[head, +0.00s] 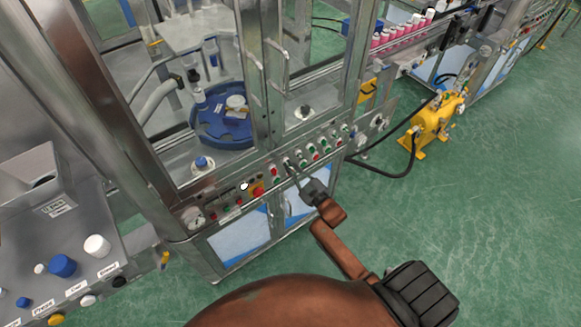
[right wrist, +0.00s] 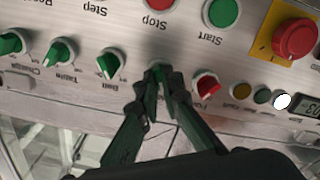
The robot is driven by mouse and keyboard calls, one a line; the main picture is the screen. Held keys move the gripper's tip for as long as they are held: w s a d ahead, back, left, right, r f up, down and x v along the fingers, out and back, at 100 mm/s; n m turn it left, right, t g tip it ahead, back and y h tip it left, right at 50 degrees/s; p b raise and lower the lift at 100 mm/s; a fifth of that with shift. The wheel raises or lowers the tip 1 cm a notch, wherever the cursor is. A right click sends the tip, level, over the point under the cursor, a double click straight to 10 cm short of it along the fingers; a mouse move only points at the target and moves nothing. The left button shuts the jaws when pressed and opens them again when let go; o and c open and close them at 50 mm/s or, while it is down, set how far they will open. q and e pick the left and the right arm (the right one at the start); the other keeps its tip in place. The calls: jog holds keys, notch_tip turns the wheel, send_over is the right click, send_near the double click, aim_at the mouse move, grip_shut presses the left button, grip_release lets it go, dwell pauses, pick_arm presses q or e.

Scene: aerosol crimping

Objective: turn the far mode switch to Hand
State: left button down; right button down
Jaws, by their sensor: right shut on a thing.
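My right gripper (head: 292,170) reaches the machine's front control panel (head: 228,205) in the head view. In the right wrist view the right gripper (right wrist: 158,80) is shut on a green switch knob (right wrist: 158,67). The fingers hide most of this knob, and I cannot read its label or setting. To one side is a row of green knobs, the closest being this one (right wrist: 110,64). On the other side is a red knob (right wrist: 208,86). I cannot tell from any legible label which knob is the mode switch. My left gripper is not in view.
A red Stop button (right wrist: 158,10), a green Start button (right wrist: 221,12) and a red emergency button (right wrist: 294,39) are close by on the panel. Glass doors stand above the panel. A yellow pump (head: 434,120) with a black hose stands on the open green floor to the right.

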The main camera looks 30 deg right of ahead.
jog(key=shift+n, duration=0.3)
jog(key=c, duration=2.1)
grip_release()
jog(key=shift+s, duration=0.1)
jog(key=s, duration=1.1)
jog(key=shift+s+d, duration=0.4)
jog(key=shift+d, duration=0.05)
